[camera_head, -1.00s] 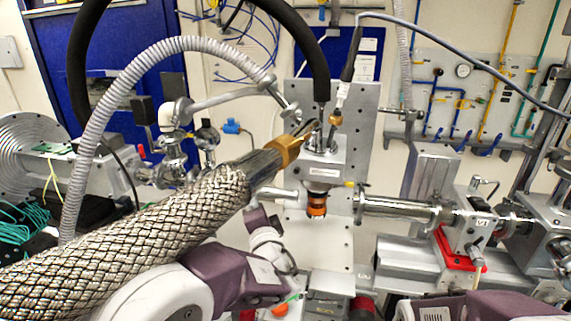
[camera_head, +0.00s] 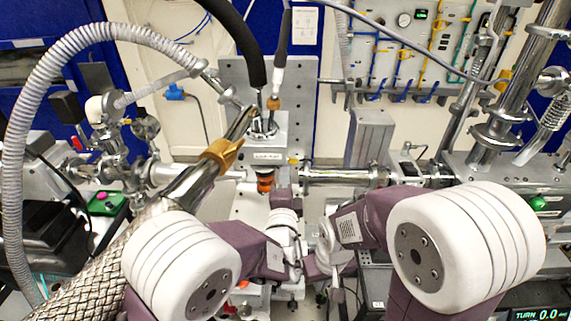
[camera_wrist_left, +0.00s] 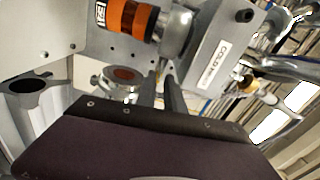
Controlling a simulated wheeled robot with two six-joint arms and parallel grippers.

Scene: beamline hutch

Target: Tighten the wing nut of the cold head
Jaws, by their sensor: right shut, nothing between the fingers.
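The cold head (camera_head: 268,140) is a grey metal block with a white label and an orange-banded part below, mounted on an upright plate. In the left wrist view its label (camera_wrist_left: 212,60) reads COLD HEAD. My left gripper (camera_head: 280,192) is just below the cold head in the head view. In the left wrist view its two dark fingers (camera_wrist_left: 164,80) point up at it with a narrow gap, tips close to its underside. I cannot tell whether they touch anything. I cannot pick out the wing nut. My right gripper (camera_head: 310,268) is lower, shut and empty.
A braided hose with a brass fitting (camera_head: 222,153) and a black hose (camera_head: 247,45) run to the cold head's top. A steel beam pipe (camera_head: 340,177) runs right. In the left wrist view a round flange (camera_wrist_left: 124,76) lies left of the fingers.

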